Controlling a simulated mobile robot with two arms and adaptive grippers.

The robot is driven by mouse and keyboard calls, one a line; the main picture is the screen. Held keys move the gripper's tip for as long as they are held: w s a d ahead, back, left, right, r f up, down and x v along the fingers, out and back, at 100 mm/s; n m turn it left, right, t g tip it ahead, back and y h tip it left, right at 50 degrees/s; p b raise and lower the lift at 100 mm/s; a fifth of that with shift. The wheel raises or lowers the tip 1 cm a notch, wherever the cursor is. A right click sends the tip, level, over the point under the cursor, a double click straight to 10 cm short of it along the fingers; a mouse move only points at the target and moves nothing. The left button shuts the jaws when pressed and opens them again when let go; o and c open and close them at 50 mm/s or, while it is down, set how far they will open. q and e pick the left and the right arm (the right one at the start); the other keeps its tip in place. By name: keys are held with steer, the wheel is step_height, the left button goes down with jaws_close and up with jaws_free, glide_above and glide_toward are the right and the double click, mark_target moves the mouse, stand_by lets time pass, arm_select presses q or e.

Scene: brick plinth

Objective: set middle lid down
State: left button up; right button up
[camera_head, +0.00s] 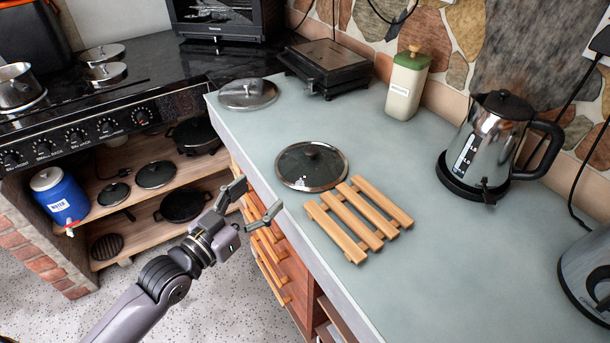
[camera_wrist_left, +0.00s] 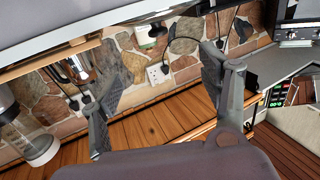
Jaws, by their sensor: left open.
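A round glass lid (camera_head: 312,166) with a dark knob lies flat on the grey-green counter (camera_head: 400,230), touching or very near a slatted wooden trivet (camera_head: 358,218). A metal lid (camera_head: 248,93) lies farther back near the counter's left corner. The pictures do not make clear which one is the middle lid. My left gripper (camera_head: 258,198) is open and empty beside the counter's front edge, left of the trivet and apart from the glass lid. In the left wrist view its spread fingers (camera_wrist_left: 160,72) hold nothing. My right gripper is out of view.
A kettle (camera_head: 495,145), a green-and-white canister (camera_head: 407,85) and a black grill (camera_head: 325,65) stand along the back. A blue water container (camera_head: 60,198) and pans (camera_head: 185,205) sit on shelves below the stove. The counter's middle front is clear.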

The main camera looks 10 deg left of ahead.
arm_select(q)
steer(key=p, duration=0.1)
glide_toward(308, 157)
steer(key=x, duration=0.4)
steer(key=shift+w+a+r+p, duration=0.2)
steer(key=shift+w+r+p, duration=0.15)
steer(key=shift+w, duration=0.2)
steer(key=shift+w+d+f, duration=0.1)
steer(key=shift+w+d, duration=0.1)
steer(key=shift+w, duration=0.3)
steer(key=p+x, duration=0.1)
steer(key=x, duration=0.2)
steer(key=shift+w+d, duration=0.2)
steer(key=shift+d, duration=0.05)
steer(key=shift+w+d+f, duration=0.15)
steer(key=shift+w+d, duration=0.05)
steer(key=shift+w, duration=0.3)
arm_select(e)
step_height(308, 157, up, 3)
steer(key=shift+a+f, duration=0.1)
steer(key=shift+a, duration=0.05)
arm_select(q)
steer(key=shift+s, duration=0.1)
steer(key=shift+c, duration=0.5)
steer(key=c, duration=0.8)
steer(key=shift+s+f, duration=0.1)
steer(key=shift+f, duration=0.05)
jaws_close()
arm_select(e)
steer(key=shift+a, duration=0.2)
